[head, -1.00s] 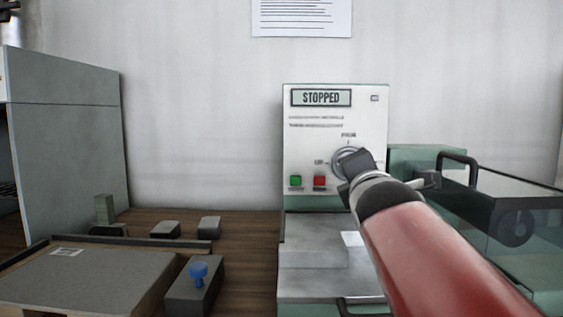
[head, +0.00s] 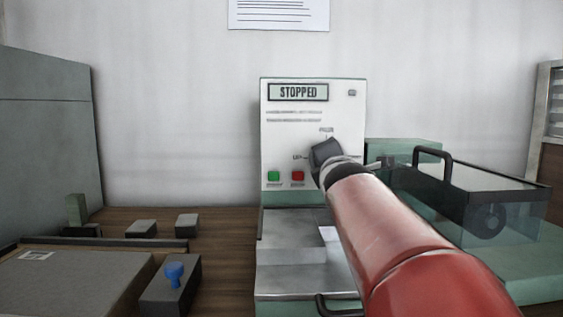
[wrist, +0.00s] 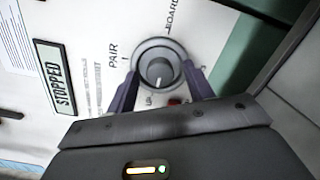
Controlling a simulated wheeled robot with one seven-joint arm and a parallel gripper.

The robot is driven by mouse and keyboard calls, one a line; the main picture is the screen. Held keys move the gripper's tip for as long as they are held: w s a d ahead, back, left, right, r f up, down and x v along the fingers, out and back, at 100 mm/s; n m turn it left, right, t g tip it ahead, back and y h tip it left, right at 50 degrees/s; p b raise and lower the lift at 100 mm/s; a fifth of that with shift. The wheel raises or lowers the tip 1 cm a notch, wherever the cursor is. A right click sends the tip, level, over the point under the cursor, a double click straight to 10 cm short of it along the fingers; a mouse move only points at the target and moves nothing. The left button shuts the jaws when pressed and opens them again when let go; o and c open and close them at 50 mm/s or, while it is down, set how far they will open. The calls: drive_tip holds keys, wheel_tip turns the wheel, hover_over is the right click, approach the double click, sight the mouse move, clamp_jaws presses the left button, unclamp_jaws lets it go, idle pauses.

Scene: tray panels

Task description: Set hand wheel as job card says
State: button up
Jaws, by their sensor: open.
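A white machine panel (head: 290,145) stands at the middle, its display (head: 298,92) reading STOPPED. A round grey dial (wrist: 160,68) is on this panel, with PAIR and BOARD lettered around it in the wrist view; a pale mark on its knob points down in that picture. My gripper (head: 325,155) is open in front of the dial and hides most of it in the head view. In the wrist view its fingers (wrist: 162,86) are on either side of the dial; I cannot tell whether they touch it. A dark wheel (head: 488,222) sits behind a clear guard at right. A printed sheet (head: 279,13) hangs on the wall, unreadable.
Green (head: 273,177) and red (head: 297,177) buttons are close below the dial. The clear guard (head: 525,210) has a black handle (head: 433,158). At left are a grey tray (head: 75,280), a block with a blue knob (head: 174,272) and small grey blocks (head: 142,229).

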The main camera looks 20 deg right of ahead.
drive_tip(key=c, duration=1)
drive_tip(key=m+y+b, duration=0.1)
drive_tip(key=m+b, duration=0.2)
drive_tip(key=m, duration=1.4)
drive_tip(key=m+y+b, duration=0.1)
drive_tip(key=m+b, duration=0.2)
drive_tip(key=m, duration=1.4)
drive_tip(key=shift+d+f+t, duration=0.1)
drive_tip(key=shift+t, duration=0.2)
drive_tip(key=shift+m, duration=0.3)
